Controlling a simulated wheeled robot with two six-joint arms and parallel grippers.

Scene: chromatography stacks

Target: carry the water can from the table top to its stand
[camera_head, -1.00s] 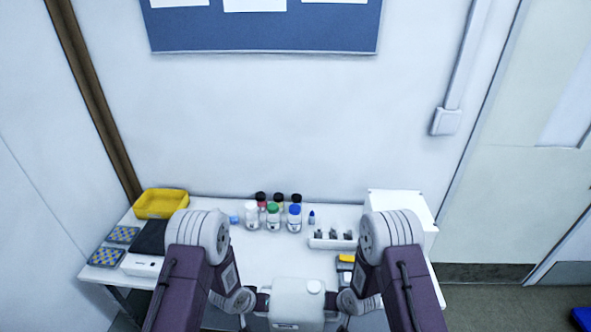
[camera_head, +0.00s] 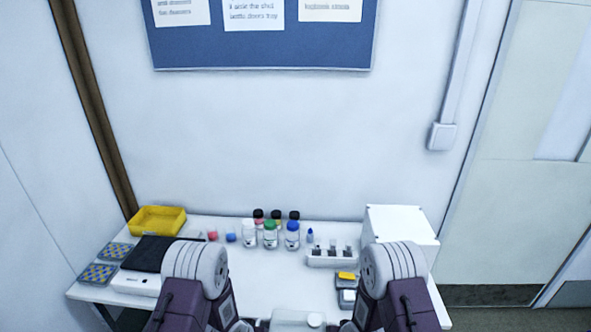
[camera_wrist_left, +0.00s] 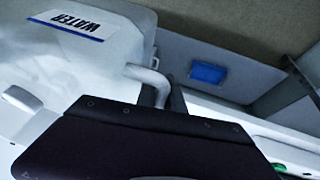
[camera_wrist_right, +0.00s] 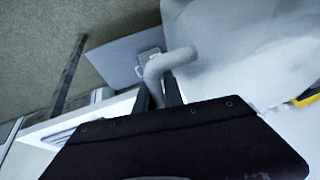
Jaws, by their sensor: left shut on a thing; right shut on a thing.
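The water can is a pale, translucent can with a white cap (camera_head: 315,319), cut off by the bottom edge of the head view between my arms. In the left wrist view the can (camera_wrist_left: 85,75) carries an upside-down WATER label. My left gripper (camera_wrist_left: 170,92) is shut on a side handle (camera_wrist_left: 148,76) of the can. My right gripper (camera_wrist_right: 160,92) is shut on the opposite handle (camera_wrist_right: 168,64), beside the can's body (camera_wrist_right: 235,50). Both fingertips are partly hidden. I cannot make out the stand for certain in any view.
On the white table (camera_head: 270,285) are a yellow tray (camera_head: 158,220), several capped bottles (camera_head: 270,235), a white rack (camera_head: 331,258) and a white box (camera_head: 400,225). A black-topped device (camera_head: 150,253) stands at left. The wall rises behind; floor (camera_head: 490,294) shows at right.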

